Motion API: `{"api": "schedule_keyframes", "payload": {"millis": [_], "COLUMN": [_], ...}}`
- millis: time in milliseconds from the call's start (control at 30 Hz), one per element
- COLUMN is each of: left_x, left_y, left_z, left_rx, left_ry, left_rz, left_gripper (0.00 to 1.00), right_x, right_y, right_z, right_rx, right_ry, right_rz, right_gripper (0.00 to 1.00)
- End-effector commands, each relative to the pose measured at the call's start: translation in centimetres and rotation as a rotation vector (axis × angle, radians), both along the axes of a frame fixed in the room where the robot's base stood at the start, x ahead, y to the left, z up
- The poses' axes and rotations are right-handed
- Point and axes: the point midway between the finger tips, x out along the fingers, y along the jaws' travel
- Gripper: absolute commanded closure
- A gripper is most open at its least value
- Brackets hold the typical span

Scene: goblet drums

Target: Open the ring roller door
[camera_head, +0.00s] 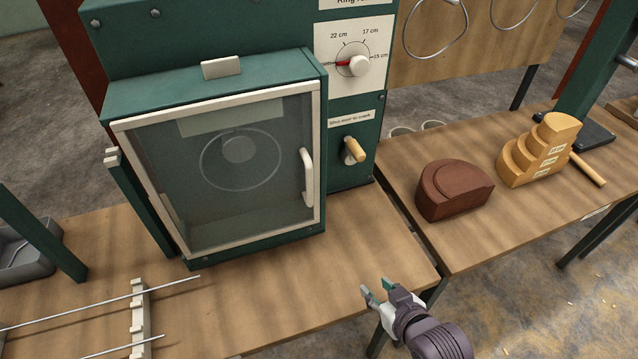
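The ring roller (190,75) is a green machine on the wooden table. Its door (238,205) is a clear panel in a white frame and looks shut, with a ring and roller visible behind it. A white vertical handle (307,178) sits on the door's right side, and a hinge shows at the left edge. My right gripper (377,291) is low and to the right of the door, above the table's front right corner, apart from the handle. Its fingertips are spread with nothing between them. My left gripper is out of view.
A dial (357,66) and a wooden-handled crank (354,150) are right of the door. A brown block (452,190) and a stepped yellow block (537,155) stand on the right table. Metal rods (100,306) rest on a rack at front left. The tabletop before the door is clear.

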Motion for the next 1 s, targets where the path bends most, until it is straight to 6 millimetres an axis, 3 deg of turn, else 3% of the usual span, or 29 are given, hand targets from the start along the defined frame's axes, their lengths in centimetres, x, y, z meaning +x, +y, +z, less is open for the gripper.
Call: {"api": "schedule_keyframes", "payload": {"millis": [100,200,300,400,633,1000], "left_x": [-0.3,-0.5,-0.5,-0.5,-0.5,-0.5], "left_y": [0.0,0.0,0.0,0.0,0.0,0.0], "left_z": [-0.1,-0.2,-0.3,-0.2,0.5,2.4], "left_rx": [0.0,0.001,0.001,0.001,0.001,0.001], "left_ry": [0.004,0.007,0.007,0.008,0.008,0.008], "left_rz": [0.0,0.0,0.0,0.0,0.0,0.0], "left_gripper": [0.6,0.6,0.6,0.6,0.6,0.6], "right_x": [1.9,2.5,2.4,2.1,4.0,10.8], "right_y": [2.6,4.5,5.9,6.6,7.8,11.6], "right_z": [5.9,10.6,14.5,16.6,17.4,17.4], "right_rx": [0.085,0.158,0.224,0.264,0.275,0.274], "right_ry": [-0.218,-0.378,-0.505,-0.572,-0.594,-0.591], "right_rz": [0.066,0.116,0.158,0.18,0.185,0.184], "right_gripper": [0.61,0.61,0.61,0.61,0.61,0.61]}}
